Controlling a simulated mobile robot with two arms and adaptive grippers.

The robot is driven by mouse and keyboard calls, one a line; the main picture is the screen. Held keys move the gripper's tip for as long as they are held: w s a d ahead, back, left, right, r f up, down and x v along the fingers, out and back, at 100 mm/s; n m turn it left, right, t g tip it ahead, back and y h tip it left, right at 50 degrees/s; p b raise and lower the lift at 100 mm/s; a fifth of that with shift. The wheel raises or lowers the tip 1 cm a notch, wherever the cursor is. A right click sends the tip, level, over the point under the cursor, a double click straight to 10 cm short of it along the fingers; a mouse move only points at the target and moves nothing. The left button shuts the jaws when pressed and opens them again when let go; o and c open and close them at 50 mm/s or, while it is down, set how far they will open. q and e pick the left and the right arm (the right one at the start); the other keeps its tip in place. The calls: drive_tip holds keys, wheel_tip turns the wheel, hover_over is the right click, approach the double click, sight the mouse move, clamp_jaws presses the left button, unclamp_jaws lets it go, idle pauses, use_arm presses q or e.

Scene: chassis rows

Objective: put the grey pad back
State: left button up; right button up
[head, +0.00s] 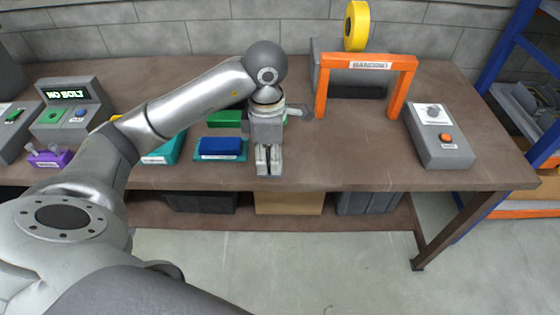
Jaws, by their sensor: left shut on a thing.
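My left gripper (269,168) is over the front part of the brown workbench, pointing down, to the right of a blue block. Its fingers are closed on a small grey piece, which I take to be the grey pad; the fingers hide most of it. I cannot tell whether it touches the bench top. The blue block (221,147) lies on a teal tray (206,158), with a green block (224,118) behind it. My right gripper is not in view.
An orange arch (368,62) stands at the back, with a yellow roll (357,27) behind it. A grey control box (438,137) with an orange button is at the right. The bench (345,150) is clear between gripper and control box.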

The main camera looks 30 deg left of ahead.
use_arm(q)
drive_tip(key=w+a+f+p, duration=0.1)
drive_tip(key=w+f, duration=0.1)
drive_tip(key=w, duration=0.1)
drive_tip(key=w+a+f+p, duration=0.1)
drive_tip(key=w+a+f, duration=0.1)
drive_tip(key=w+f, duration=0.1)
drive_tip(key=w+a+f, duration=0.2)
drive_tip(key=w, duration=0.1)
drive_tip(key=shift+a+f+p, duration=0.15)
drive_tip(key=shift+f+p, duration=0.25)
drive_tip(key=shift+w+a+f, duration=0.15)
drive_tip(key=shift+w+f, duration=0.1)
drive_tip(key=shift+f, duration=0.2)
wheel_tip(320, 180, down, 2)
drive_tip(key=shift+f+p, duration=0.1)
drive_tip(key=shift+p, duration=0.8)
drive_tip(key=shift+f, duration=0.3)
drive_tip(key=shift+f, duration=0.1)
drive_tip(key=shift+f, duration=0.15)
drive_tip(key=o, duration=0.9)
